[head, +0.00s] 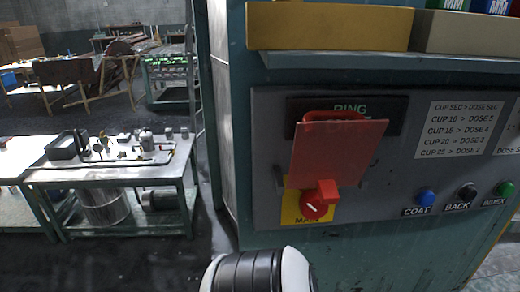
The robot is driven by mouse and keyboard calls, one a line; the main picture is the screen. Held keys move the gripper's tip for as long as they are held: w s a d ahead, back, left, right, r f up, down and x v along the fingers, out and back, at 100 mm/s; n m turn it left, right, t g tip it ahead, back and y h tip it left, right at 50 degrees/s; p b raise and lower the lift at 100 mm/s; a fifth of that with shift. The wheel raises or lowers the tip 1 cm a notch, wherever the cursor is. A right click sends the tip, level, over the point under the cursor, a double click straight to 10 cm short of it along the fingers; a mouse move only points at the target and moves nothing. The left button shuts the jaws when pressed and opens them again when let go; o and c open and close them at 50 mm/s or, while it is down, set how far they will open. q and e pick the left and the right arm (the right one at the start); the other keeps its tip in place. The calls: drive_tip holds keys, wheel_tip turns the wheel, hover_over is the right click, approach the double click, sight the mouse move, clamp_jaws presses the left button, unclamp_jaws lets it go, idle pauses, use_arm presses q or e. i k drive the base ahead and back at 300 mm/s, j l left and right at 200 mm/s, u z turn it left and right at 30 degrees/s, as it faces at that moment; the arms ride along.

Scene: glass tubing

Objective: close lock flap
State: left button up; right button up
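A red flap (338,152) is on the grey control panel (410,184), below a dark label reading "RING". A red rounded bar (335,116) shows at its top edge. The flap hangs in front of the panel and looks slightly askew; I cannot tell whether it touches the panel. Small grey brackets show at its left and right sides. Just below its lower edge is a red rotary switch (314,208) on a yellow plate marked "MAIN". One of my arm links, white and black, shows at the bottom centre. Neither of my grippers is in view.
Blue (425,197), black (467,192) and green (505,189) buttons sit right of the switch. A yellow box (330,27) lies on the ledge above the panel. A metal workbench (110,174) with fittings stands at left.

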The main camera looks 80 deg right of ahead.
sight(326, 154)
drive_tip(key=i+z, duration=0.2)
drive_tip(key=z, duration=0.2)
drive_tip(key=i+z, duration=0.2)
drive_tip(key=z, duration=0.2)
drive_tip(key=i+j+z, duration=0.15)
drive_tip(key=z, duration=0.25)
drive_tip(key=i+z, duration=0.1)
drive_tip(key=z, duration=0.35)
drive_tip(key=i+z, duration=0.1)
drive_tip(key=z, duration=0.35)
drive_tip(key=j+z, duration=0.1)
drive_tip(key=z, duration=0.35)
drive_tip(key=i+j+z, duration=0.1)
drive_tip(key=z, duration=0.35)
drive_tip(key=i+j+z, duration=0.1)
drive_tip(key=z, duration=0.3)
drive_tip(key=j+z, duration=0.15)
drive_tip(key=z, duration=0.3)
drive_tip(key=i+j+z, duration=0.1)
drive_tip(key=z, duration=0.35)
drive_tip(key=i+j+z, duration=0.1)
drive_tip(key=j+z, duration=0.5)
drive_tip(key=z, duration=0.3)
drive_tip(key=j+z, duration=0.3)
drive_tip(key=z, duration=0.15)
drive_tip(key=l+u, duration=0.1)
drive_tip(key=u, duration=0.45)
